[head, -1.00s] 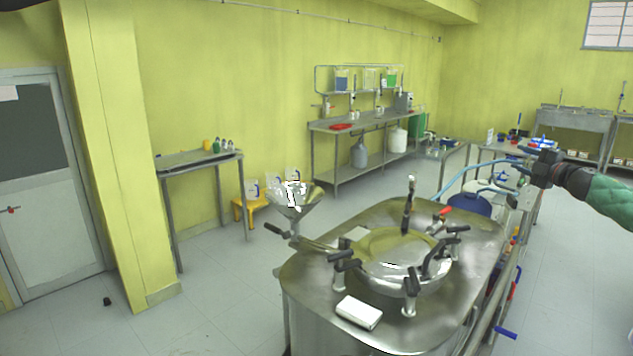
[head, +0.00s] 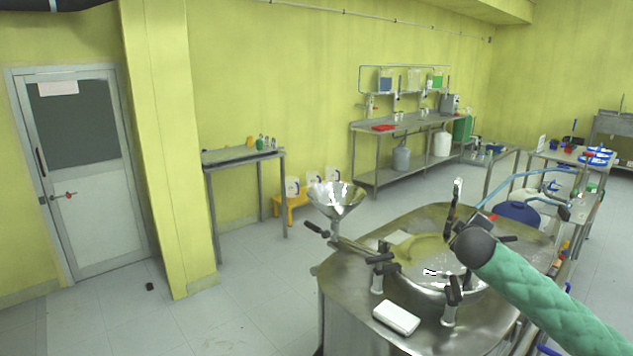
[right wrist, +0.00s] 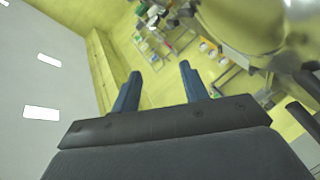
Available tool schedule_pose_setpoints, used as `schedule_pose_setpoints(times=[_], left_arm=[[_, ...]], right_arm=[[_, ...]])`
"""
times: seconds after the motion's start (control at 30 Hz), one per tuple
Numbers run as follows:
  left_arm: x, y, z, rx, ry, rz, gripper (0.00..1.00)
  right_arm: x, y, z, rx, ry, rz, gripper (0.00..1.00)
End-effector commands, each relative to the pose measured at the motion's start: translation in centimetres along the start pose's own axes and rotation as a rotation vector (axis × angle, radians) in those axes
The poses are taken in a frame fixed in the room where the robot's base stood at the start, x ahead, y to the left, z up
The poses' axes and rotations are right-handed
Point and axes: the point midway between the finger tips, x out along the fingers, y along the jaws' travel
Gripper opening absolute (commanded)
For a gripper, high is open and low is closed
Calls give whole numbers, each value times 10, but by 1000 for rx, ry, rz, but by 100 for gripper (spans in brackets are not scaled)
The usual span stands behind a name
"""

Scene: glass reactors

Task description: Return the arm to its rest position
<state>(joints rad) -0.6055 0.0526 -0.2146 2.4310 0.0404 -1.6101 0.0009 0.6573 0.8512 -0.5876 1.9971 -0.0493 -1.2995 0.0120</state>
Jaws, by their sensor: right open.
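My right arm, in a green quilted sleeve, comes in from the lower right of the head view. Its dark rounded end (head: 475,247) overlaps the right part of the steel reactor lid. I cannot make out the right gripper's fingers there. In the right wrist view my right gripper (right wrist: 160,72) is open, with two blue fingers apart and nothing between them. My left gripper is not in view.
The steel reactor (head: 345,300) with lid clamps stands below the arm, a white box (head: 396,317) on its top. A steel funnel (head: 337,199) is at its left. A blue-lidded drum (head: 518,212) stands behind.

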Motion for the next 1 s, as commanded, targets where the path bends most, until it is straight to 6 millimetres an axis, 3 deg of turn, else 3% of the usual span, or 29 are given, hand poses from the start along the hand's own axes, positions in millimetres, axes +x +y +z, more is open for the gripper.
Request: schedule_pose_setpoints(times=[0.03,0.1,0.4,0.7,1.0], left_arm=[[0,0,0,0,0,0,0],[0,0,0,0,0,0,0],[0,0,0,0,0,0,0],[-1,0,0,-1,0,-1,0],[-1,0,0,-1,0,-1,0]], right_arm=[[-16,-28,0,19,-19,-46,44],[-36,-59,3,43,-49,-102,44],[-123,-168,22,146,-135,-329,44],[-202,-249,42,267,-164,-521,44],[-273,-314,74,396,-224,-675,44]])
